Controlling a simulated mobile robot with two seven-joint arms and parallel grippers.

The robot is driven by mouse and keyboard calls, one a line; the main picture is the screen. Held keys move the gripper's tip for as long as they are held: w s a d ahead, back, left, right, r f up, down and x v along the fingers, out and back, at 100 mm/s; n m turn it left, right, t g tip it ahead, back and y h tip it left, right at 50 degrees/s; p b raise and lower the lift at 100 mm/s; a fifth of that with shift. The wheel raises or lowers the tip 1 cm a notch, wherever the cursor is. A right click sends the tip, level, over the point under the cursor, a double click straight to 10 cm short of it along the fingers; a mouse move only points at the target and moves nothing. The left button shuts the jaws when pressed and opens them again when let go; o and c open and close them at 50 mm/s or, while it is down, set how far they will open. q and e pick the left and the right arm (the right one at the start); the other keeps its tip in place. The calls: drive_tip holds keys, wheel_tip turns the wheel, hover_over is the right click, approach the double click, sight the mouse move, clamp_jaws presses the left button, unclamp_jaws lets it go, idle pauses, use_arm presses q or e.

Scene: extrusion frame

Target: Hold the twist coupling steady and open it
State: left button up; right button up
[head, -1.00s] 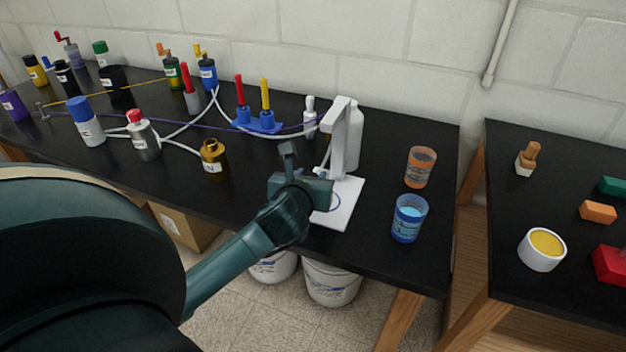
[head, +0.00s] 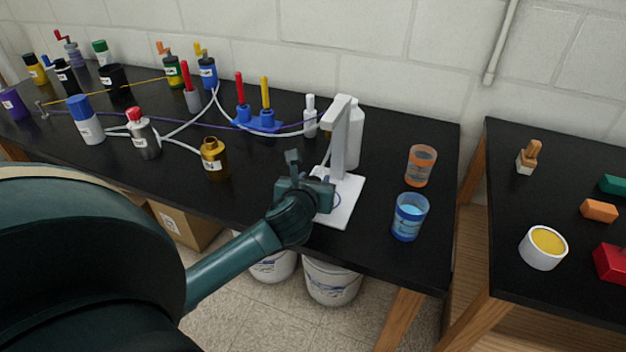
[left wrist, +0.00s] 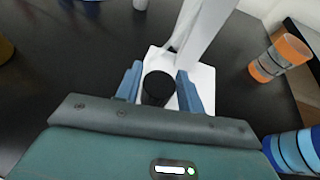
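My left gripper (head: 322,182) reaches over the white base plate (head: 345,207) of a white stand (head: 341,135) near the bench's front edge. In the left wrist view a short black cylinder (left wrist: 158,88) stands over the white plate, between the two blue fingers of my left gripper (left wrist: 159,82). The fingers are apart, one on each side of it, and I see no clear grip. In the head view the gripper hides this cylinder. Nothing in view is plainly marked as the twist coupling; the black cylinder may be it. My right gripper is out of view.
An orange cup (head: 421,166) and a blue cup (head: 409,217) stand right of the plate. A gold bottle (head: 214,158) and a white bottle (head: 310,117) stand to the left and behind. Tubes run across the bench. A second table (head: 500,200) lies beyond a gap.

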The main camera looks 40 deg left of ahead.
use_arm(q)
drive_tip(key=o, duration=0.3)
